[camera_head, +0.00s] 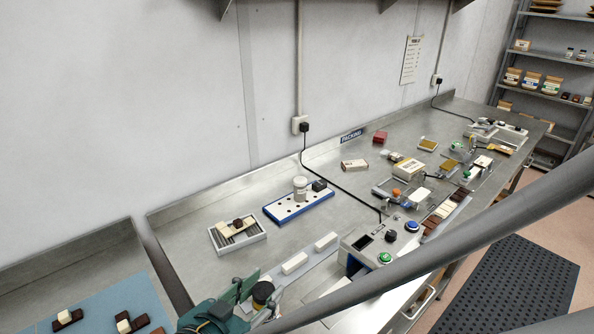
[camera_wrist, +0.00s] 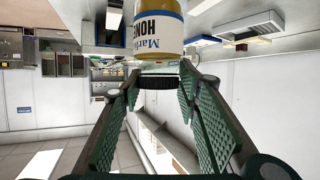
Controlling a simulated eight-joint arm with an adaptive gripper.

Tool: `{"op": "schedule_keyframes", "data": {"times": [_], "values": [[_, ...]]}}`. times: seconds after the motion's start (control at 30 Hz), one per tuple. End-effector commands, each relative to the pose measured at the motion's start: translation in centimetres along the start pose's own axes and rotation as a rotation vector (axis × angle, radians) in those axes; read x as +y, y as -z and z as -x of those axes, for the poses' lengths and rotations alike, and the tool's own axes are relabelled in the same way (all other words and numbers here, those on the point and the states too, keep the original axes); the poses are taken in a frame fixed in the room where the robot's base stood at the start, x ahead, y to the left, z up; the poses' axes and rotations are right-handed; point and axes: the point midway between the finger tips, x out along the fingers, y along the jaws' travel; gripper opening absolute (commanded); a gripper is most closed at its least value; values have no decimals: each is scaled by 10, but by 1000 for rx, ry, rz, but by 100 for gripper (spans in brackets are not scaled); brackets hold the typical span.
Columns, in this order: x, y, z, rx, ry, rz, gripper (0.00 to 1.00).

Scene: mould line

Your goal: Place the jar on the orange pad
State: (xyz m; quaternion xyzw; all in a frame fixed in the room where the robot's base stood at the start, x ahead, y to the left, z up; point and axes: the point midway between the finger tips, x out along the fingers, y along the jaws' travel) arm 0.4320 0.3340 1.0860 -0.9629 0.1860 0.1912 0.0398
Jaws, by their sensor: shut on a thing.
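My gripper (camera_head: 256,294) is at the bottom of the head view, its green fingers around a small jar (camera_head: 264,291) with a dark lid. In the wrist view the jar (camera_wrist: 158,35) has amber contents, a white and blue label reading "HON…" and a black lid. The fingers flank the lid, and the picture is upside down. The jar is held over the near end of the bench; its clearance is hard to judge. I cannot make out a clear orange pad. A small orange item (camera_head: 397,192) sits mid-bench, and a golden flat piece (camera_head: 428,145) lies farther back.
A white tray with chocolate bars (camera_head: 259,239) and a blue-edged rack (camera_head: 325,199) holding a white jar stand left on the steel bench. White blocks (camera_head: 295,263) lie near the gripper. A button box (camera_head: 372,242) is to the right, with a cable (camera_head: 343,183) behind it.

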Motion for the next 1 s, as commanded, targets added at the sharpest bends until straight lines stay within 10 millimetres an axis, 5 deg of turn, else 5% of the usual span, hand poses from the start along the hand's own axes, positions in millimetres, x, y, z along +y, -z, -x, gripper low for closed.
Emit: {"op": "schedule_keyframes", "data": {"times": [0.4, 0.93, 0.97, 1.0], "values": [[0, -32, -14, 0, 0, 0, 17], [0, -38, -16, 0, 0, 0, 17], [0, -37, -15, 0, 0, 0, 37], [0, -37, -15, 0, 0, 0, 42]]}}
